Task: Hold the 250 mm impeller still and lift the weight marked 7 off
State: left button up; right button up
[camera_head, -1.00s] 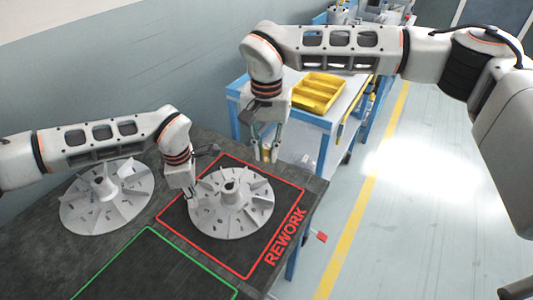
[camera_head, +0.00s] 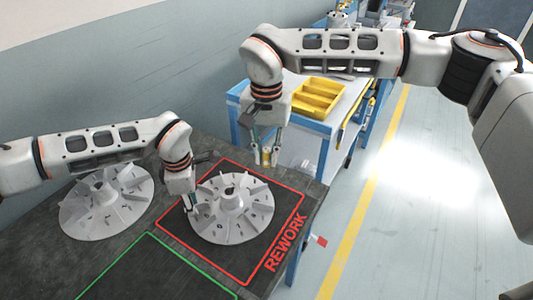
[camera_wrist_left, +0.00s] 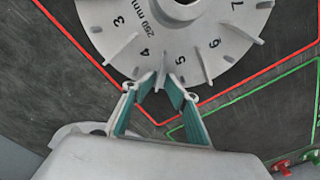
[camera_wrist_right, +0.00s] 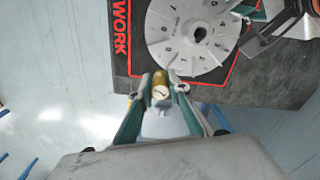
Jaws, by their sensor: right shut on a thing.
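The 250 mm impeller (camera_head: 250,224) is a grey vaned disc lying flat inside the red REWORK outline. Its "250 mm" mark and numbers show in the left wrist view (camera_wrist_left: 190,45). My left gripper (camera_head: 192,208) is at its near-left edge. In the left wrist view, the left fingers (camera_wrist_left: 161,84) stand slightly apart on either side of a vane between 4 and 5. My right gripper (camera_head: 266,158) is beyond the impeller, in the air, shut on a small brass weight (camera_wrist_right: 160,84). The mark on the weight is too small to read.
A second grey impeller (camera_head: 85,222) lies at the bench's left. A green outline (camera_head: 150,235) marks a bare dark area in front. A blue-framed table (camera_head: 305,140) with a yellow tray (camera_head: 318,92) stands behind, past a gap.

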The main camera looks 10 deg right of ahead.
pick_arm(q)
notch_tip(320, 180, up, 12)
dwell(0.6)
